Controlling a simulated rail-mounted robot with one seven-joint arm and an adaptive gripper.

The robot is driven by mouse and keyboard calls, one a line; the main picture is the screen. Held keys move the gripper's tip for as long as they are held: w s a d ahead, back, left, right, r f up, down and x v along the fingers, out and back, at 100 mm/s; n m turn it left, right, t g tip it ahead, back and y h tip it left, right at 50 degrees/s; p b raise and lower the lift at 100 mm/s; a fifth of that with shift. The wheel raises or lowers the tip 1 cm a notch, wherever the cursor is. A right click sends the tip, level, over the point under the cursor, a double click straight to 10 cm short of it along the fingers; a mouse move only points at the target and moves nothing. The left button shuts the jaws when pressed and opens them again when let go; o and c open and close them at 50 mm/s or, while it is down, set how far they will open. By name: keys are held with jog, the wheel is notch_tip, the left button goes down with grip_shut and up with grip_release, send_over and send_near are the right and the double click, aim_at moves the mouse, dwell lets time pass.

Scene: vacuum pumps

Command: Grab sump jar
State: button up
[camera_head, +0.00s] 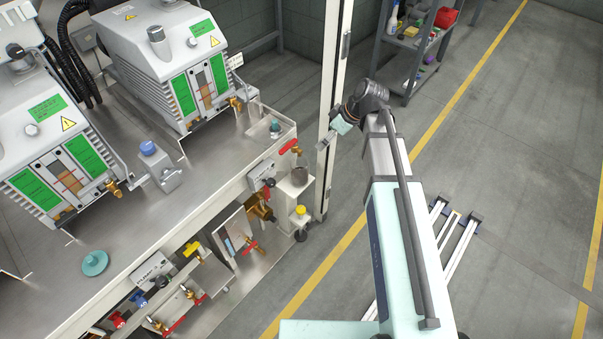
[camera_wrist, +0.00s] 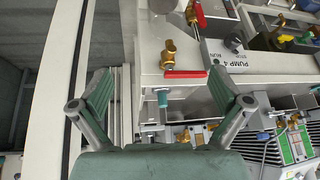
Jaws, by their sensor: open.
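No thing in view is labelled as the sump jar, so I cannot tell for sure which one it is. A small teal-topped fitting (camera_head: 275,130) stands at the right corner of the metal bench. A grey cylindrical vessel (camera_head: 299,176) sits below the bench's right end, above a yellow-capped part (camera_head: 300,211). My gripper (camera_wrist: 160,82) is open and empty in the wrist view, its two fingers wide apart. A small teal part (camera_wrist: 162,97) shows between and beyond the fingers, apart from them. In the head view, my gripper is right of the bench end, beside a white post.
The white post (camera_head: 334,110) stands close to my gripper. Red-handled brass valves (camera_head: 288,147) jut from the bench side. Pump units (camera_head: 175,65) fill the bench. A shelf (camera_head: 410,45) stands behind; open floor (camera_head: 490,150) lies right.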

jog(key=n, duration=0.2)
jog(key=p, duration=0.2)
send_near(299, 163)
jog(key=a+f, duration=0.1)
jog(key=s+a+f, duration=0.1)
jog(key=a+f, duration=0.2)
jog(key=shift+s+a+f, duration=0.2)
jog(key=shift+s+f, duration=0.1)
jog(key=shift+s, duration=0.05)
jog(key=c, duration=1.9)
